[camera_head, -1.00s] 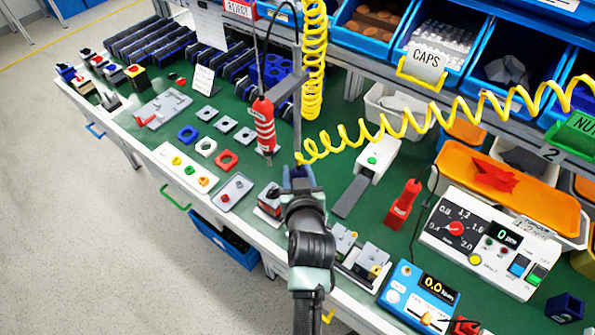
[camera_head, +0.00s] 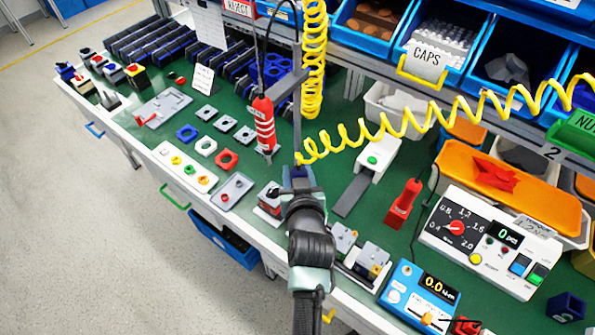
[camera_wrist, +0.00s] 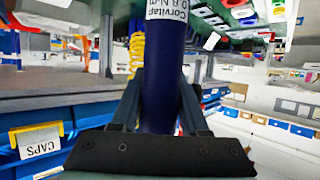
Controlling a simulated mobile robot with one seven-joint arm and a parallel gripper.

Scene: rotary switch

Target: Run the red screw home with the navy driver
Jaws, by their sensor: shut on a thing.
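My gripper (camera_head: 298,181) is over the bench, seen from behind in the head view. In the wrist view its fingers (camera_wrist: 163,105) are closed on the navy driver (camera_wrist: 165,75), a thick dark blue cylinder with a white printed label reading "Corvitap". In the head view the driver is mostly hidden, with only a bit of dark blue showing at the gripper. A small fixture with a dark and red block (camera_head: 271,197) stands just left of my gripper. I cannot tell which small red part is the red screw, and the driver's tip is not visible.
A red striped driver (camera_head: 264,125) hangs on a cable left of my gripper. A yellow coiled hose (camera_head: 400,128) crosses to the right. A red driver (camera_head: 404,204), a blue readout box (camera_head: 418,298) and a white control box (camera_head: 490,240) stand right. Bins line the back.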

